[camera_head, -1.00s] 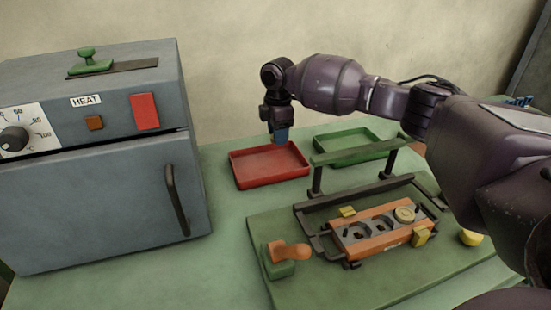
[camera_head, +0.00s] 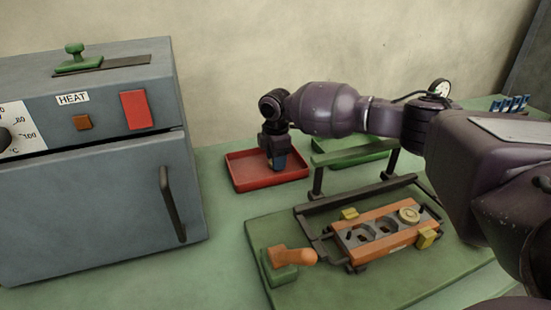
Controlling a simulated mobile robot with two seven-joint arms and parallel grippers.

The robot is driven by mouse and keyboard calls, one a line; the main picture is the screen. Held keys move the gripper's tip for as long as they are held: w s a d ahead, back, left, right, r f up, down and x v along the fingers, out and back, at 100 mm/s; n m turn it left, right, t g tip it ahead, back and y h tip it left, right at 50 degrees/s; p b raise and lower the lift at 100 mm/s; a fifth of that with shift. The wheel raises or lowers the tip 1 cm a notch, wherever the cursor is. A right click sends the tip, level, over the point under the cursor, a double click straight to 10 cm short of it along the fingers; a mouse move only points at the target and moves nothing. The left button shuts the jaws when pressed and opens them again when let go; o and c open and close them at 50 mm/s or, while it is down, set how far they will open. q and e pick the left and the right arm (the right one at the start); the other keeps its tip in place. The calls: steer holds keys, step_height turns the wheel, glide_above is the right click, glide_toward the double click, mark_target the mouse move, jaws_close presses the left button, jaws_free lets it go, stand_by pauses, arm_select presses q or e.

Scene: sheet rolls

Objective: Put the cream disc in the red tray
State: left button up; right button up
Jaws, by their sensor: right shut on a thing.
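The red tray (camera_head: 240,181) lies on the table behind the work board. My right gripper (camera_head: 277,166) points down over the tray's right part, its bluish fingertips low near the tray floor. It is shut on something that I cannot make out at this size. A cream disc (camera_head: 409,215) sits in the right-hand hollow of the orange-sided mould (camera_head: 376,233); the other hollows look dark and hold no disc. My right gripper is well away from that disc. My left gripper is not in view.
A grey heater box (camera_head: 95,200) with a handle fills the left. A green tray (camera_head: 345,155) is behind the green bar (camera_head: 355,152) of the press frame, partly hidden by my arm. An orange-handled clamp (camera_head: 290,258) stands at the board's front left. Table between heater and board is clear.

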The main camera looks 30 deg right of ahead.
steer(key=shift+f, duration=0.2)
steer(key=o, duration=0.9)
steer(key=shift+r, duration=0.2)
step_height(320, 180, up, 12)
steer(key=p, duration=0.2)
steer(key=shift+p, duration=0.3)
